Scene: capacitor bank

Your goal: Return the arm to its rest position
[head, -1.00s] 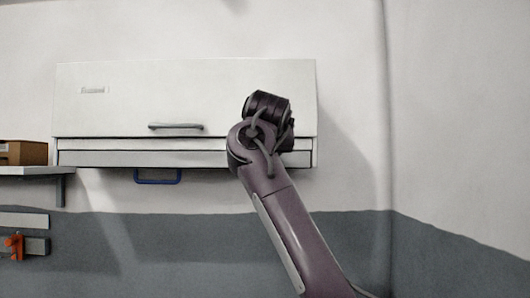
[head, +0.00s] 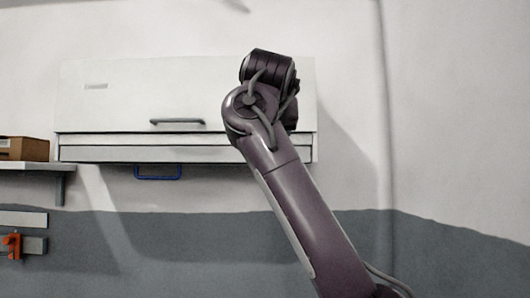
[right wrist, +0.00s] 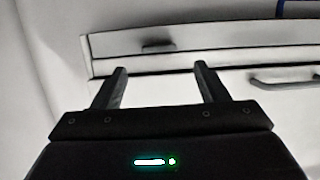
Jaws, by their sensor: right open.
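My right arm (head: 300,205) rises from the lower right of the head view, bent at a dark joint in front of the cabinet's right part. Its gripper is hidden in that view. In the right wrist view my right gripper (right wrist: 160,80) is open, its two dark fingers apart with nothing between them. The white cabinet (head: 105,105) is on the wall beyond the arm and also shows behind the fingers in the right wrist view (right wrist: 225,85). My left gripper is in neither view.
The cabinet front has a grey handle (head: 177,122), and a blue handle (head: 158,173) hangs below it. A shelf (head: 35,167) with a brown box (head: 22,149) is at the left. An orange part (head: 12,244) sits on a rail below. The wall right of the arm is clear.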

